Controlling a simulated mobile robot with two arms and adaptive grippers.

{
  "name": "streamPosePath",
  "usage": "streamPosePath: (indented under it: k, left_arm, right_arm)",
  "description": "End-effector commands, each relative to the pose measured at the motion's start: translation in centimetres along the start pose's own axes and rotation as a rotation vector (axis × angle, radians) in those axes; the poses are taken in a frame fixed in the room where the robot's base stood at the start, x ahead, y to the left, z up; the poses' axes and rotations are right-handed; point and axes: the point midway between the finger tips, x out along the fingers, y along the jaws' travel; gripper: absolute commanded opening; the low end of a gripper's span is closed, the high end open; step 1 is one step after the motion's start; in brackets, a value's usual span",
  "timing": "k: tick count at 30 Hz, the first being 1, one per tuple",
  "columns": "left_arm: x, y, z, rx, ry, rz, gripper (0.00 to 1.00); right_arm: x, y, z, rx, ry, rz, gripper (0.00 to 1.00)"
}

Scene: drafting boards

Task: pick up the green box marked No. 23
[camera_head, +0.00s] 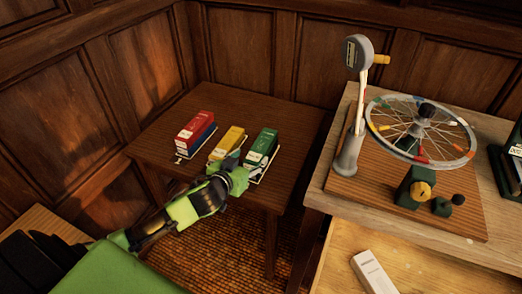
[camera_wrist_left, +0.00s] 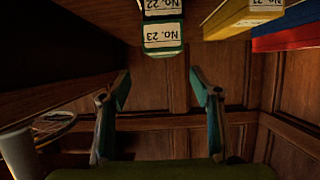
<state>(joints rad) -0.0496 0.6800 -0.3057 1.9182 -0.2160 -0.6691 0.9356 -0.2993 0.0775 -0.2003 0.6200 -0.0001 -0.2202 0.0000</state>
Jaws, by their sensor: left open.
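The green box marked No. 23 (camera_wrist_left: 162,37) shows in the left wrist view, which is upside down, with its label facing my left gripper. It lies on a dark box marked No. 22 (camera_wrist_left: 162,7). In the head view the green box (camera_head: 263,141) tops the right-hand stack on the small table. My left gripper (camera_head: 234,166) is in front of the stacks, just left of and nearer than the green box. In the left wrist view its fingers (camera_wrist_left: 160,88) are spread, with nothing between them and apart from the box. My right gripper is not in view.
On the small dark table (camera_head: 160,140), a yellow box (camera_head: 228,138) stack and a red box (camera_head: 197,124) on a blue one stand left of the green box. To the right, a desk (camera_head: 330,184) carries a spoked wheel (camera_head: 419,128) and a lamp-like stand (camera_head: 352,140).

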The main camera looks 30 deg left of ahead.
Motion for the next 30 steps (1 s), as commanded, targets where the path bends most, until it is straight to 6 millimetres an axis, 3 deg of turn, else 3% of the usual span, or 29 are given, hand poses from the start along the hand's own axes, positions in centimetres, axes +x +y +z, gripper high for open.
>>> streamPosePath:
  k: [10,20,30]
  left_arm:
    - [5.7,-0.1,0.1,-0.001,-0.002,-0.002,0.58]
    - [7.7,-0.2,0.1,0.000,-0.002,-0.002,0.58]
    - [11.4,-0.7,0.5,0.000,-0.002,-0.002,0.58]
  right_arm:
    - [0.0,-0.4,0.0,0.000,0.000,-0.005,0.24]
    - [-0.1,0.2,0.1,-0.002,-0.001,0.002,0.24]
    - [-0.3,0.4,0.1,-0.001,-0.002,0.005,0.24]
